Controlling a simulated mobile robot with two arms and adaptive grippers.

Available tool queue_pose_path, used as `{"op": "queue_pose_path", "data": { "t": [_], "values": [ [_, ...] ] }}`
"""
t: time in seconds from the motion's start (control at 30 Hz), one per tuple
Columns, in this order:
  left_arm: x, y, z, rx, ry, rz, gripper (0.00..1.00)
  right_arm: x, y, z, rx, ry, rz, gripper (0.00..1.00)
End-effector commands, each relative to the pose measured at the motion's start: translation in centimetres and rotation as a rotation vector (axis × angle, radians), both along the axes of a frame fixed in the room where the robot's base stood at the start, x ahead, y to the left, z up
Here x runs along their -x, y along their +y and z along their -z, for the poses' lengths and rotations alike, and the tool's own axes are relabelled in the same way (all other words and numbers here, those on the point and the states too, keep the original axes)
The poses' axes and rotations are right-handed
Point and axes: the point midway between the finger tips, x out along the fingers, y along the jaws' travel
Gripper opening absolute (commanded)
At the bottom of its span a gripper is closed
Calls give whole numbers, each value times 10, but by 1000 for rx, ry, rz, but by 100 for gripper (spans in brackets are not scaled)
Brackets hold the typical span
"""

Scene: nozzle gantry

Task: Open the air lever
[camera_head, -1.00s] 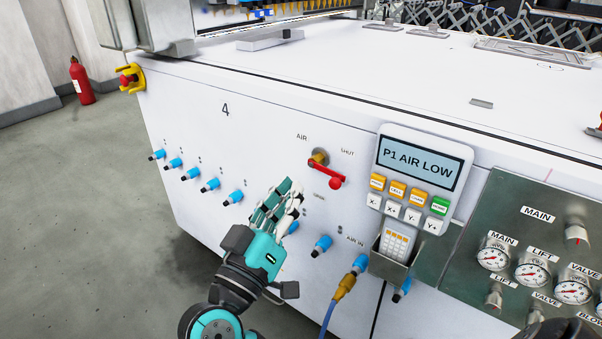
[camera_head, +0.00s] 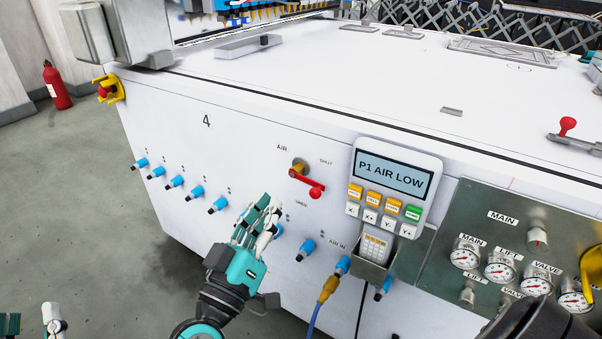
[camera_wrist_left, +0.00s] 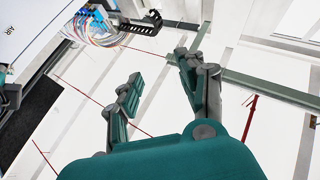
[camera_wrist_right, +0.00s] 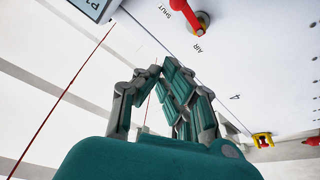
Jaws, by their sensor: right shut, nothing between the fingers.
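The air lever (camera_head: 307,182) has a brass valve body and a red handle with a round red end. It sits on the white front panel, with the handle slanting down to the right. It also shows at the top of the right wrist view (camera_wrist_right: 188,14). My right gripper (camera_head: 270,207) is shut and empty, below and left of the lever and apart from it. My left gripper (camera_head: 32,322) shows only its fingertips at the bottom left. In the left wrist view its fingers (camera_wrist_left: 158,75) stand apart with nothing between them.
A control pendant (camera_head: 394,186) reading "P1 AIR LOW" is right of the lever. Blue fittings (camera_head: 306,250) line the panel, one with a blue hose. A gauge panel (camera_head: 510,232) is at the right.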

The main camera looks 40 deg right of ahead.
Motion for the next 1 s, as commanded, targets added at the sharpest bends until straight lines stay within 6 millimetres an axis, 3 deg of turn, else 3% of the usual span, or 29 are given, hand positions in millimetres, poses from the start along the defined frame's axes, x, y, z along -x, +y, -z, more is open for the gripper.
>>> {"op": "queue_pose_path", "data": {
  "t": [0.1,0.23,0.37,0.5,0.63,0.8,1.0],
  "values": [
    [-18,2,36,-74,267,-16,40,-1,0,-6,3,9,1,0],
    [-20,9,87,-150,556,-32,40,-1,0,-7,6,14,1,0],
    [-4,21,137,-222,848,-49,40,-1,0,-7,9,21,1,0],
    [32,37,182,-292,1158,-66,40,0,0,-6,11,27,-2,0],
    [74,53,211,-346,1413,-79,40,1,0,-5,16,34,-5,0],
    [119,67,228,-390,1642,-91,40,3,0,-2,16,39,-10,0],
    [141,73,234,-410,1746,-95,40,3,-1,0,16,40,-12,0]
  ]
}}
